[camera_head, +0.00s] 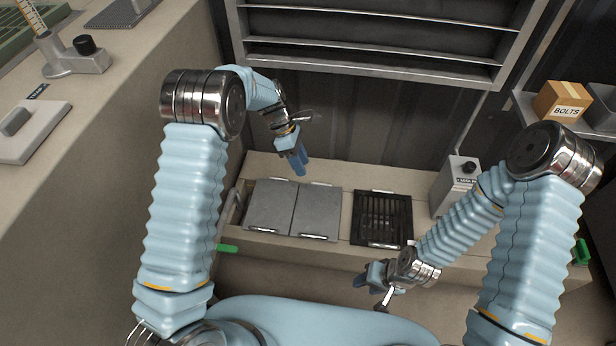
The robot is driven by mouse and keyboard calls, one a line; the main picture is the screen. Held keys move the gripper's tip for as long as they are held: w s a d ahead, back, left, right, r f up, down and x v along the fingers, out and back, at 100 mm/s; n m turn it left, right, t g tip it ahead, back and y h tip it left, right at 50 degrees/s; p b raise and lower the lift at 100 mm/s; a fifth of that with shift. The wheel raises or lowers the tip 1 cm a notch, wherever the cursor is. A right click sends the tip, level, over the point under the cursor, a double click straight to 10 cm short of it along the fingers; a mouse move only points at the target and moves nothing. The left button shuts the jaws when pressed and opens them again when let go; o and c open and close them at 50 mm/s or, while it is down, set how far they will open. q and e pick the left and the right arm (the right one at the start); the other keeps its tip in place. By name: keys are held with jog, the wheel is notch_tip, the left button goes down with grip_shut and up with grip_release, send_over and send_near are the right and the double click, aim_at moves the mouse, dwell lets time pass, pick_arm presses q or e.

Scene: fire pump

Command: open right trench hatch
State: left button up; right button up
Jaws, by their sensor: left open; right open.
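Two grey hatch panels lie side by side, shut and flat, in the low beige bench top. The right hatch panel (317,211) has a thin bright bar (313,237) along its front edge. The left hatch panel (272,206) has a similar bar. My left gripper (299,162) is open and empty above and behind the panels, pointing down. My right gripper (371,282) is open and empty in front of the bench, right of the right panel. Neither gripper touches a hatch.
A black grate (382,218) lies right of the panels. A light box with a black knob (461,178) stands further right. Green handles (227,248) stick out at the bench's front left and far right. A tall counter (120,120) bounds the left; a louvred frame (370,45) hangs behind.

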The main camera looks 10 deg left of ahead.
pick_arm(q)
jog(key=shift+v, duration=1.45)
jog(key=shift+f, duration=0.1)
